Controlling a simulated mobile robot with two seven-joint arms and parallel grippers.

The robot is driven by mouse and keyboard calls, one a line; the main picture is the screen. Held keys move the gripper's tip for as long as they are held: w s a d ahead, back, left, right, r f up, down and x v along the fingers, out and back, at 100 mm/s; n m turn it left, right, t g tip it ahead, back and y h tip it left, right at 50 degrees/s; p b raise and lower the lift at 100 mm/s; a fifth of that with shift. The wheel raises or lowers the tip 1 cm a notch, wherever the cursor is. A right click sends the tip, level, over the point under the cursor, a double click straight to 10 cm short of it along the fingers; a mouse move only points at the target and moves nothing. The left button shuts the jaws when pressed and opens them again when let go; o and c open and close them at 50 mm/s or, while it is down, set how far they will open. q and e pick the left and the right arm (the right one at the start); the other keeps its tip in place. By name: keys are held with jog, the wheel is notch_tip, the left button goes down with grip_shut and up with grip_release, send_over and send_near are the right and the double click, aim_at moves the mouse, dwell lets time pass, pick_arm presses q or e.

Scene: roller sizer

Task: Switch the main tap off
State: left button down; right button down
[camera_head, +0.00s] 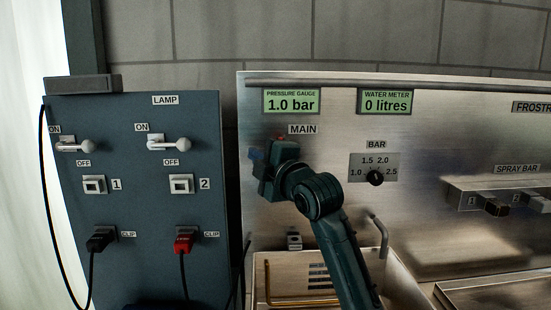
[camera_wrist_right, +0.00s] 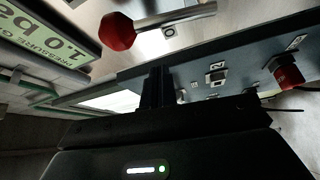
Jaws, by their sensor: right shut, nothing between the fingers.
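The main tap is mostly hidden behind my right gripper in the head view; a bit of its red part (camera_head: 280,137) shows just left of the MAIN label (camera_head: 302,129). In the right wrist view a red faceted knob (camera_wrist_right: 117,31) sits on a bare metal bar. My right gripper (camera_head: 261,160) is in front of the steel panel, just below the label. In the wrist view its fingers (camera_wrist_right: 156,88) are closed and empty, below and right of the red knob with a gap in the picture. My left gripper is out of view.
The pressure gauge (camera_head: 291,101) reads 1.0 bar and the water meter (camera_head: 387,102) 0 litres. A black BAR dial (camera_head: 376,178) is to the right. A blue lamp panel (camera_head: 140,210) with switches and clips stands left. A steel basin (camera_head: 400,272) lies below.

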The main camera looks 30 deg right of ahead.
jog(key=d, duration=0.2)
jog(key=s+d, duration=0.1)
jog(key=shift+d+f, duration=0.35)
jog(key=shift+s, duration=0.1)
